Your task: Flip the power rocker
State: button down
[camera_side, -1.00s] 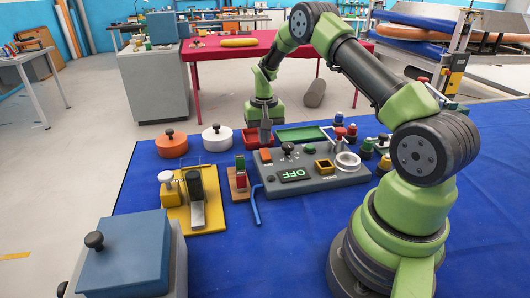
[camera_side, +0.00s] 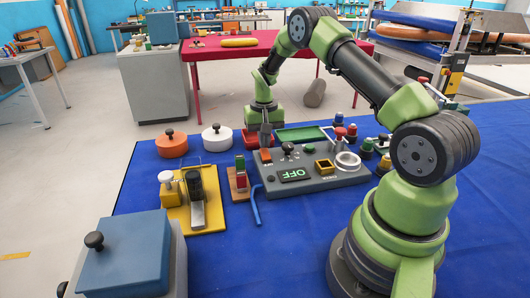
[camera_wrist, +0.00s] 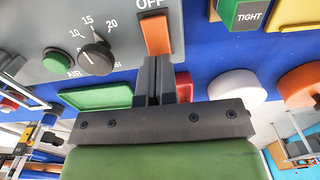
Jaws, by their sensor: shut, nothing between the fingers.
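The power rocker (camera_side: 265,155) is an orange switch at the left end of the grey control panel (camera_side: 325,180). In the wrist view the orange rocker (camera_wrist: 157,35) sits below the printed word OFF, just beyond my fingertips. My gripper (camera_side: 265,141) is shut and empty, pointing down at the rocker's back edge. In the wrist view my gripper (camera_wrist: 159,62) has its fingers together at the rocker's near end. I cannot tell whether they touch it.
A dark knob (camera_wrist: 95,57) and a green button (camera_wrist: 57,62) are beside the rocker on the panel. A red tray (camera_side: 252,137) and a green tray (camera_side: 300,133) lie behind it. White (camera_side: 217,138) and orange (camera_side: 172,144) lidded pots stand to the left.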

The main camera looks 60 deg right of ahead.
jog(key=shift+f, duration=0.8)
jog(key=shift+r, duration=3.55)
jog(key=s+a+r+n+t, duration=0.1)
jog(key=s+a+r+t, duration=0.15)
jog(key=a+r, duration=0.55)
jog(key=s+a+r+n+t, duration=0.1)
jog(key=s+a+r, duration=0.3)
jog(key=r, duration=0.6)
jog(key=s+a+r+n+t+y, duration=0.2)
jog(key=s+a+n+t, duration=0.1)
jog(key=s+a, duration=0.7)
jog(key=s, duration=0.4)
jog(key=shift+t, duration=0.35)
